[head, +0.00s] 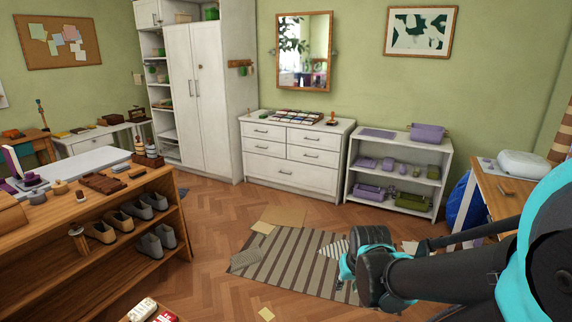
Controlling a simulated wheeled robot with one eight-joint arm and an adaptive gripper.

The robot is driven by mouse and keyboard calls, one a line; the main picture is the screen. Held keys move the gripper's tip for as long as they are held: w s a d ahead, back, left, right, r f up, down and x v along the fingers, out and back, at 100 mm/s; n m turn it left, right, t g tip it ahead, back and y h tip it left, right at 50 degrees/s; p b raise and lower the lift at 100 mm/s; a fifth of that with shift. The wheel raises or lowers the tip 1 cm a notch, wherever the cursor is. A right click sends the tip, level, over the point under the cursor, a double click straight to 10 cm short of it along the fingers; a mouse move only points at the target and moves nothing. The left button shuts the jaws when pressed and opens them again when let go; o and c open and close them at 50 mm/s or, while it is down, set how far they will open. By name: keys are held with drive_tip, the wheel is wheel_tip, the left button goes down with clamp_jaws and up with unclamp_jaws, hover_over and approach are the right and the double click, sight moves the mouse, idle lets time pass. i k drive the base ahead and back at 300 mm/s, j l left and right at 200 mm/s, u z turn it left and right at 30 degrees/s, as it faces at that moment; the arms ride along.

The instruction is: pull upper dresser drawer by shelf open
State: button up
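A white dresser (342,128) stands against the green back wall, left of a low white open shelf (449,165). Its top row has a left drawer (275,133) and a right drawer (325,140), the right one nearer the shelf. Two more drawers lie below these, above one wide bottom drawer (300,176). All look shut, each with a dark bar handle. My arm reaches in from the lower right, well in front of the dresser and apart from it. I cannot make out my gripper's fingers.
A striped rug (290,262) with papers lies on the floor before the dresser. A wooden shoe rack (165,185) stands at left, a wooden desk (500,190) at right. A tall white cabinet (205,100) adjoins the dresser. Floor directly before the dresser is mostly clear.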

sight(319, 134)
drive_tip(key=i, duration=2.15)
drive_tip(key=i+z, duration=0.1)
drive_tip(key=i, duration=0.55)
drive_tip(key=i+j+z, duration=0.1)
drive_tip(key=i, duration=0.55)
drive_tip(key=i+j, duration=0.15)
drive_tip(key=i, duration=0.5)
drive_tip(key=i+j+z, duration=0.15)
drive_tip(key=i+z, duration=0.2)
drive_tip(key=i+j+z, duration=0.35)
drive_tip(key=i+l, duration=0.1)
